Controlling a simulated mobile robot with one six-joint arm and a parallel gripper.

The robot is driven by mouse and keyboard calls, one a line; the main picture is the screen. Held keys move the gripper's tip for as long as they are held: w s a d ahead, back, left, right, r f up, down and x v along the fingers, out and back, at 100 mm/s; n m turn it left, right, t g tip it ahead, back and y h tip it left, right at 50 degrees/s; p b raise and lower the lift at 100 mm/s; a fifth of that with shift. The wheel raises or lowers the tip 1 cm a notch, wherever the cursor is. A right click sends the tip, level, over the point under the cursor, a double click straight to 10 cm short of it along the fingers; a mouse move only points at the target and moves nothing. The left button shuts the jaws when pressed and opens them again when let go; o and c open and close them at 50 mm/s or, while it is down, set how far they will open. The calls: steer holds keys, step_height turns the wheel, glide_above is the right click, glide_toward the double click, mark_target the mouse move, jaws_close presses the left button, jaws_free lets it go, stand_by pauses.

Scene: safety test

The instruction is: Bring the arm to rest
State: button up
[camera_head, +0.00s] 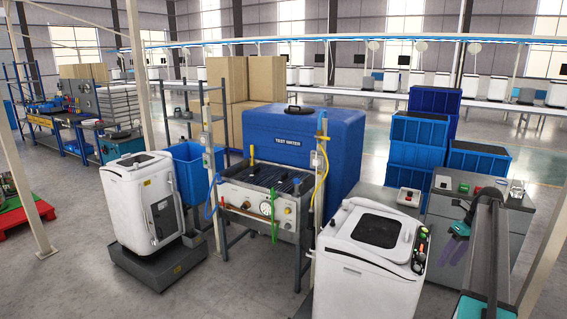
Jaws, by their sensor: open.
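My arm (485,245) rises at the right edge of the picture, with dark grey links and teal joints. Its end bends to the left at the top, where my gripper (459,229) shows small, with teal and purple parts, in front of a grey cabinet. My gripper is open, and I see nothing held in it. The fingertips are too small to make out in detail.
A blue water tank (305,140), another white washer (140,205) and stacked blue crates (418,140) stand around.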

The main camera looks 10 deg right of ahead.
steer(key=w+a+f+n, duration=0.1)
steer(key=a+f+n, duration=0.45)
steer(key=a, duration=0.45)
steer(key=a+f+n+g+h, duration=0.1)
steer(key=a+f+n, duration=0.45)
steer(key=a, duration=0.35)
steer(key=w+a+f+n, duration=0.1)
steer(key=a+f+n, duration=0.45)
steer(key=a, duration=0.45)
steer(key=s+a+f+n+h, duration=0.1)
steer(key=s+a+f+n, duration=0.3)
steer(key=a+n, duration=0.3)
steer(key=s+a+f+n, duration=0.4)
steer(key=a+n, duration=0.1)
steer(key=a, duration=0.4)
steer(key=s+a+f+n+h, duration=0.1)
steer(key=s+a+f+n, duration=0.3)
steer(key=a+n, duration=0.35)
steer(key=s+f+m+g+b, duration=0.1)
steer(key=s+f+g+b, duration=0.4)
steer(key=s+f, duration=1.8)
steer(key=s+g, duration=0.1)
steer(key=s, duration=0.2)
steer(key=shift+f, duration=0.3)
steer(key=shift+a, duration=0.1)
